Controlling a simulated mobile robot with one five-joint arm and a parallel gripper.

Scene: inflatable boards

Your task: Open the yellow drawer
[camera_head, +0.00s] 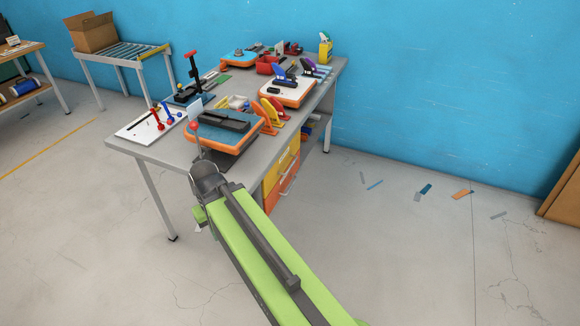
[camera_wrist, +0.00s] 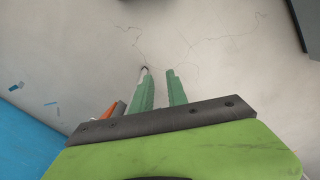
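The yellow drawer (camera_head: 291,152) is in the unit under the right side of the workbench in the head view. My arm hides its left part, and its front looks flush, though I cannot tell for certain that it is shut. An orange drawer (camera_head: 290,183) with a pale handle sits below it. My gripper (camera_wrist: 157,73) shows in the wrist view with two green fingers apart and only floor between them. In the head view, my arm reaches the bench's near side, left of the drawers, and the fingertips are not clearly visible.
The grey workbench (camera_head: 153,153) carries several inflatable boards and tools. An orange part (camera_wrist: 108,110) shows beside my left finger in the wrist view. A roller table (camera_head: 125,52) with a cardboard box (camera_head: 92,33) stands at the back left. The floor right of the drawers is mostly clear, with scattered scraps.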

